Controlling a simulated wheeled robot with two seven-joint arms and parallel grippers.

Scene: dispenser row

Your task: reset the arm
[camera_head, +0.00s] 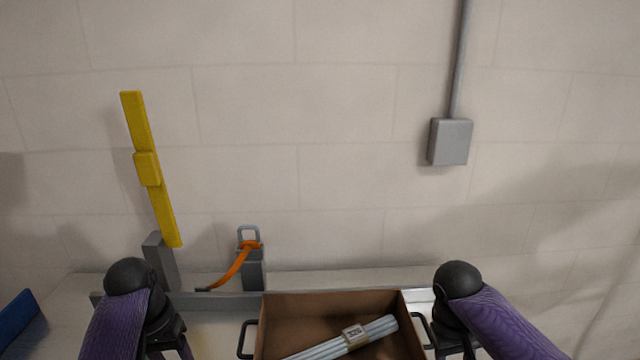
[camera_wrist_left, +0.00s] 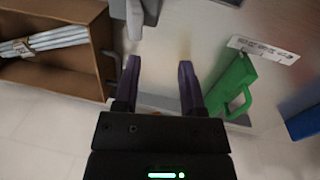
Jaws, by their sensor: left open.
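My left arm comes in from the left in the head view, and its gripper (camera_head: 172,345) is partly cut off by the bottom edge. In the left wrist view the two fingers of the left gripper (camera_wrist_left: 159,62) are apart with nothing between them, above the pale work surface. My right gripper (camera_head: 456,345) is at the lower right of the head view, beside the box. Its fingertips are out of frame.
A brown box (camera_head: 412,349) with black handles holds a bundle of pale rods (camera_head: 345,338). Behind stand a yellow bar (camera_head: 148,168) and a grey holder with an orange strap (camera_head: 236,268). A green handled object (camera_wrist_left: 232,88) lies right of the left gripper.

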